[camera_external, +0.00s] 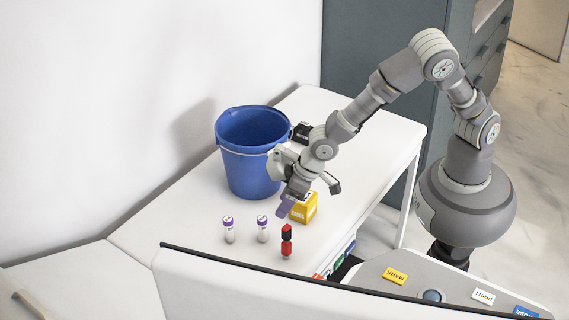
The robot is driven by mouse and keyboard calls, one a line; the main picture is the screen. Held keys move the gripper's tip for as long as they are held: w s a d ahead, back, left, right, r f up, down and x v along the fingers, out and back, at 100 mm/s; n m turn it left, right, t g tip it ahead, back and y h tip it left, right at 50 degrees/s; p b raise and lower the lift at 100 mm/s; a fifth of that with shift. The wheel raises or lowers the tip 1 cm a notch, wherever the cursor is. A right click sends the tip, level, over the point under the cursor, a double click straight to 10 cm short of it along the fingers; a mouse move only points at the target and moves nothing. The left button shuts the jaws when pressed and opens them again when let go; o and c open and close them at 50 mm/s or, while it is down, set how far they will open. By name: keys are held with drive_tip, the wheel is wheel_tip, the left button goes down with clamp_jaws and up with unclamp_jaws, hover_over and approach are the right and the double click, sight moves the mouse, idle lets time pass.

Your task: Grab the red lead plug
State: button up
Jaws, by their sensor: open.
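The red lead plug (286,246) is a small upright red piece with a black band near its top, standing on the white table towards its front edge. My gripper (305,194) is above the table, behind and slightly above the plug, tilted downward. Its jaws are open and apart from the plug. A pale purple piece (286,206) shows at the lower end of the gripper; I cannot tell whether it is a fingertip or something behind it.
A blue bucket (248,170) stands left of my gripper. A yellow box (304,209) is just beside and behind the jaws. Two purple-capped tubes (229,231) (262,230) stand left of the plug. A white panel (250,290) borders the front.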

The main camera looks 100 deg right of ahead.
sight(290, 230)
drive_tip(key=shift+g+h, duration=0.4)
drive_tip(key=shift+g, duration=0.1)
drive_tip(key=s+f, duration=0.1)
drive_tip(key=f, duration=0.1)
drive_tip(key=d+f, duration=0.1)
drive_tip(key=f, duration=0.1)
drive_tip(key=s+f, duration=0.1)
drive_tip(key=f, duration=0.2)
drive_tip(key=shift+s+d+f+b, duration=0.1)
drive_tip(key=shift+s+d+b, duration=0.15)
drive_tip(key=shift+s+b, duration=0.05)
drive_tip(key=b+x, duration=0.2)
drive_tip(key=x, duration=0.1)
drive_tip(key=b+x, duration=0.1)
drive_tip(key=x, duration=0.3)
drive_tip(key=shift+s+a+b, duration=0.2)
drive_tip(key=shift+s+b, duration=0.05)
drive_tip(key=shift+b, duration=0.1)
drive_tip(key=shift+c, duration=0.6)
clamp_jaws()
